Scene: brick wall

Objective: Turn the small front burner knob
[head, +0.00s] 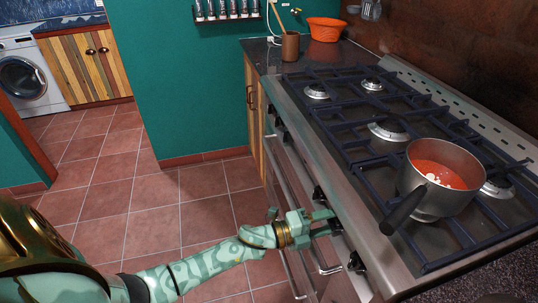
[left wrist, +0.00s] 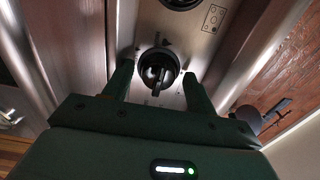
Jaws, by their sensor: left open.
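A black stove knob (left wrist: 158,72) with a raised grip sits on the steel front panel in the left wrist view. My left gripper (left wrist: 156,80) is open, with one finger on each side of this knob. The fingers look apart from it; contact cannot be told. In the head view my left gripper (head: 332,222) reaches the stove's front panel and largely hides the knob there. Other black knobs show along the panel, one just beyond the gripper (head: 319,195) and one nearer (head: 356,262). Which burner each knob serves cannot be read. My right gripper is not in view.
A steel saucepan (head: 449,160) with red sauce stands on a near burner; its black handle (head: 403,209) sticks out over the stove's front edge. Oven handles (head: 300,220) run below the knobs. An orange bowl (head: 326,29) and brown cup (head: 290,46) stand on the far counter. The tiled floor at left is clear.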

